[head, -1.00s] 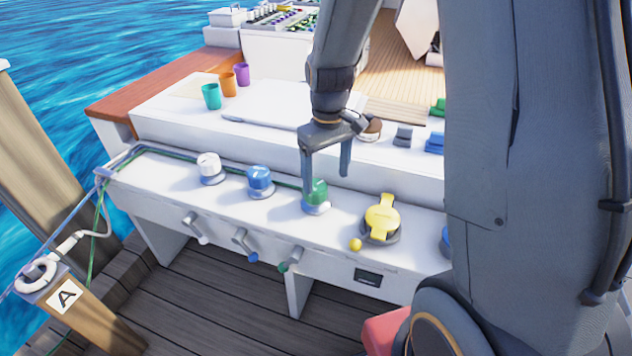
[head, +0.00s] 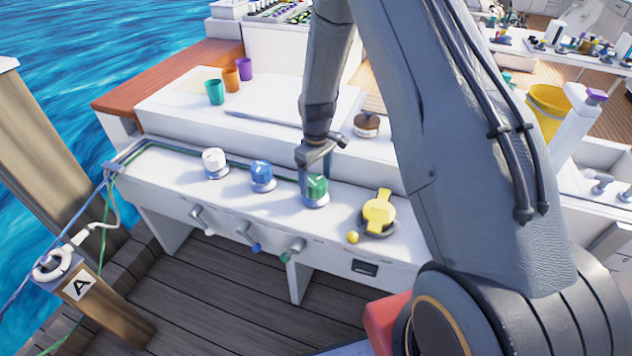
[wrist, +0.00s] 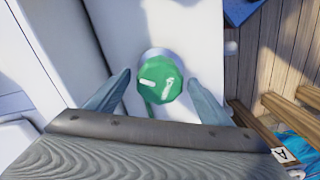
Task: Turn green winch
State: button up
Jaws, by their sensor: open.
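The green winch (head: 316,188) is a short green drum on a pale base, standing on the white ledge, third in a row. In the wrist view the green winch (wrist: 160,82) shows its round top with two white marks, roughly centred between the fingers. My gripper (head: 312,172) is open, with one finger at the left of the drum in the head view; the other is mostly hidden. In the wrist view the fingers of my gripper (wrist: 159,70) stand on both sides of the winch, with visible gaps. Their exact height against it is hard to tell.
A blue winch (head: 262,175) and a white winch (head: 214,162) stand to the left. A yellow winch (head: 379,212) and a small yellow ball (head: 353,237) are close on the right. Crank handles, including a green-tipped one (head: 291,251), stick out from the ledge front.

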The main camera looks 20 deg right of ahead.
jog(key=shift+f, duration=0.9)
jog(key=c, duration=1.1)
jog(key=shift+o, duration=0.2)
jog(key=m+b, duration=0.1)
jog(key=m, duration=0.2)
jog(key=shift+m, duration=0.4)
jog(key=shift+a+m+b, duration=0.1)
jog(key=shift+m+b, duration=0.25)
jog(key=shift+m, duration=1.85)
